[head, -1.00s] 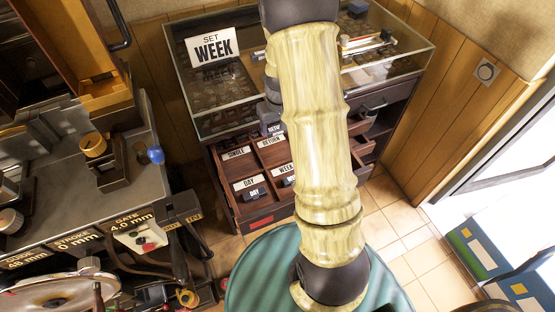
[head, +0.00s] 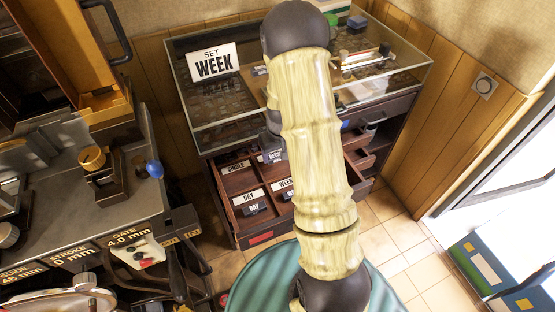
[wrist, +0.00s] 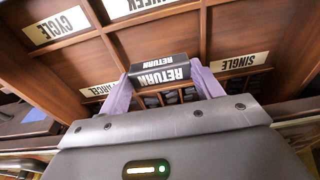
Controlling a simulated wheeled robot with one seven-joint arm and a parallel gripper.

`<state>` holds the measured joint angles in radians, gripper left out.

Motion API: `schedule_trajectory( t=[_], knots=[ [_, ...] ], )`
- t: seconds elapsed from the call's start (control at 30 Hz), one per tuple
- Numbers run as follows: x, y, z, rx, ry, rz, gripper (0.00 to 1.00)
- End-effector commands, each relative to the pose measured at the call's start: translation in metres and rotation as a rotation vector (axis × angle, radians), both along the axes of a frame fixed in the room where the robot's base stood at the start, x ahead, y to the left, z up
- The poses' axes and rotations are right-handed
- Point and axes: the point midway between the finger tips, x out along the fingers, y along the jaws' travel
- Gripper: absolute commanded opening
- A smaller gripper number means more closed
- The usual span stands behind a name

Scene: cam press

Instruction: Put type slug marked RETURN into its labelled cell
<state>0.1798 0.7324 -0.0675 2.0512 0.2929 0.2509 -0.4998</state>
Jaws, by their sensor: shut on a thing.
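The type slug marked RETURN (wrist: 160,72) is a black block with white lettering. My gripper (wrist: 160,82) is shut on it, with a purple finger at each end. In the head view the slug (head: 270,156) shows partly beside my arm, at the far part of the open drawer (head: 236,204). The wooden drawer is divided into labelled cells.
Slugs sit in front cells, including one marked DAY (head: 255,208). The glass-topped case (head: 205,140) with a SET WEEK sign (head: 213,62) rises behind the drawer. A press bench (head: 130,205) stands at left. Tiled floor (head: 400,240) is open at right.

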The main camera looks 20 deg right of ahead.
Motion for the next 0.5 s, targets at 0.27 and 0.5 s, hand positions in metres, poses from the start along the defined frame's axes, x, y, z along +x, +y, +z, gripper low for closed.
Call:
schedule_trajectory(
  t=[0.27,0.5],
  knots=[
    [0.0,0.0,-0.006,0.0,0.001,0.0,0.25],
    [0.0,0.0,-0.036,0.0,0.001,-0.001,0.25]
  ],
)
